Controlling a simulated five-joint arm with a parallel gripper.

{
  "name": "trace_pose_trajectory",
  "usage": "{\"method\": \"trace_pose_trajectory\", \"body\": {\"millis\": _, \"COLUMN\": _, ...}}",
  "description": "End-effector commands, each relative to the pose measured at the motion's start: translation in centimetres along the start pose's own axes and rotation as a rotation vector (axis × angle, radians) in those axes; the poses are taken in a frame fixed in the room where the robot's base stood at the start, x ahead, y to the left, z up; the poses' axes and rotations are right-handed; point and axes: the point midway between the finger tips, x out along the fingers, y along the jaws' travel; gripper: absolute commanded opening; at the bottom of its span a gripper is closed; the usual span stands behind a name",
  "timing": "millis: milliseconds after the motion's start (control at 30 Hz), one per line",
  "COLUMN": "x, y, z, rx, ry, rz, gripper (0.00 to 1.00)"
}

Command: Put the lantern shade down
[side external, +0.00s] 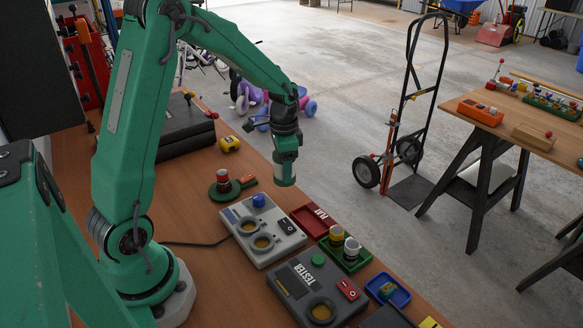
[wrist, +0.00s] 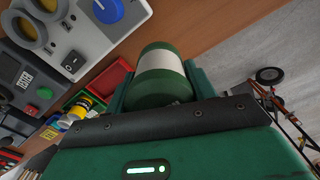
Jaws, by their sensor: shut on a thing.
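My gripper (side external: 286,160) is shut on the lantern shade, a short cylinder with green ends and a white band. The lantern shade (side external: 285,181) hangs below the jaws in the side view, in the air near the bench's far edge. In the wrist view, the lantern shade (wrist: 163,72) sits between the two green fingers of my gripper (wrist: 158,85). Part of it is hidden by the gripper body.
A grey box (side external: 281,240) with two round wells and a blue knob stands on the wooden bench. Near it are a grey tester (side external: 300,295), a red tray (side external: 312,221), a green tray (side external: 355,263) holding small cylinders, and a green round stand (side external: 218,193) with a red-and-white cylinder.

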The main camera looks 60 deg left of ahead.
Motion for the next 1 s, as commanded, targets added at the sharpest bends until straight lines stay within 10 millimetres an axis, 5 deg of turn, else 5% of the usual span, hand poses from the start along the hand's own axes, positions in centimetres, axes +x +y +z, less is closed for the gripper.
{"method": "trace_pose_trajectory", "body": {"millis": 267, "x": 1.6, "y": -2.6, "z": 0.5, "rx": -0.001, "ry": -0.001, "rz": 0.0, "gripper": 0.3}}
{"method": "trace_pose_trajectory", "body": {"millis": 567, "x": 2.1, "y": -2.7, "z": 0.5, "rx": 0.001, "ry": -0.001, "rz": 0.001, "gripper": 0.3}}
{"method": "trace_pose_trajectory", "body": {"millis": 1000, "x": 5.7, "y": -2.7, "z": 0.5, "rx": 0.0, "ry": 0.0, "rz": 0.0, "gripper": 0.3}}
